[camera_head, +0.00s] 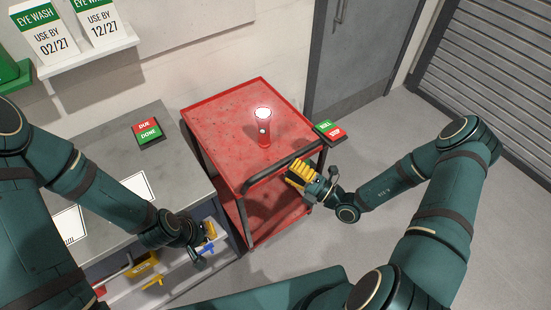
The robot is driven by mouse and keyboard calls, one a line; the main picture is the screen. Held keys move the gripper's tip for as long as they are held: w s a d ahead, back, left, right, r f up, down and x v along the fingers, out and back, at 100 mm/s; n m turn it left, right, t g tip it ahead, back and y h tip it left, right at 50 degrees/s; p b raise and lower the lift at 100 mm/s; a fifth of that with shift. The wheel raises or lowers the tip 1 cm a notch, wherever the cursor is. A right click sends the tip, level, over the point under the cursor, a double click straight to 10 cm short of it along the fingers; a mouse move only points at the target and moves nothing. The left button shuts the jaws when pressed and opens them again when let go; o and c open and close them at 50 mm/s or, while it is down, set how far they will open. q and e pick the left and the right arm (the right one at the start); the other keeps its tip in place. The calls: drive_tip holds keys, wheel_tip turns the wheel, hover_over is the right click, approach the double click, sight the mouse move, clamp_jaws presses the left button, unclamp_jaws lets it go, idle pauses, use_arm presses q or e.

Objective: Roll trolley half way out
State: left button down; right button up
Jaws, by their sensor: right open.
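The red trolley (215,115) stands beside the grey bench, with a flat top and a lower red shelf (262,210). A dark handle bar (265,172) runs along its near side. A lit red torch (264,132) stands upright on the top. My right gripper (297,175) is open, its yellow fingers close to the right part of the handle; I cannot tell whether they touch it. My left gripper (207,238) is low by the bench's front edge, left of the trolley and apart from its handle; its jaw opening is unclear.
The grey bench (105,150) carries a red and green card (148,132) and white sheets. Coloured tools sit on a shelf below. A similar sign (329,131) is at the trolley's right corner. A grey door (350,60) stands behind. Floor (400,135) to the right is clear.

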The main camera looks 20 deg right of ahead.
sight(261, 177)
drive_tip(key=x, duration=0.6)
clamp_jaws()
